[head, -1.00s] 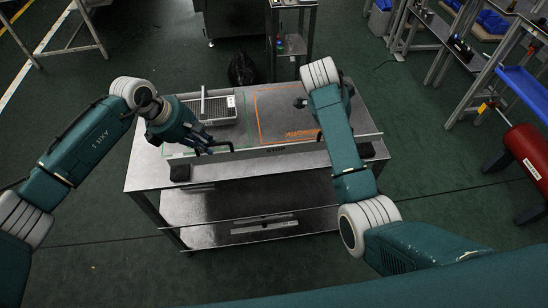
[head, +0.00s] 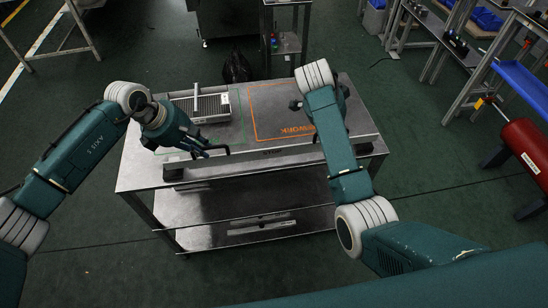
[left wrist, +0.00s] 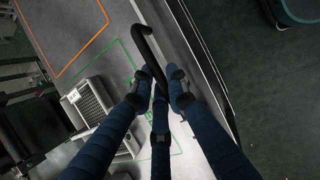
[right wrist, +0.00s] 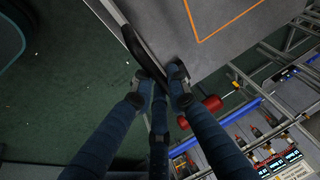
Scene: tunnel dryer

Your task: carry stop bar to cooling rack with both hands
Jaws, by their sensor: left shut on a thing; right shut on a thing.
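The stop bar (head: 235,161) is a long grey bar marked STOP, lying across the near side of the steel table in the head view. My left gripper (head: 203,152) is shut on the black handle at its left end. That handle (left wrist: 148,45) runs between the fingers in the left wrist view. In the right wrist view, my right gripper (right wrist: 160,78) is shut on another black handle (right wrist: 140,45) of the bar. In the head view my right forearm hides that grip. I cannot tell which thing is the cooling rack.
The table (head: 140,178) carries a slatted grey tray (head: 213,108) at back left, beside green and orange floor-like outlines marked on its top. Racks (head: 455,75) and a red cylinder (head: 527,150) stand right. Green floor lies open left.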

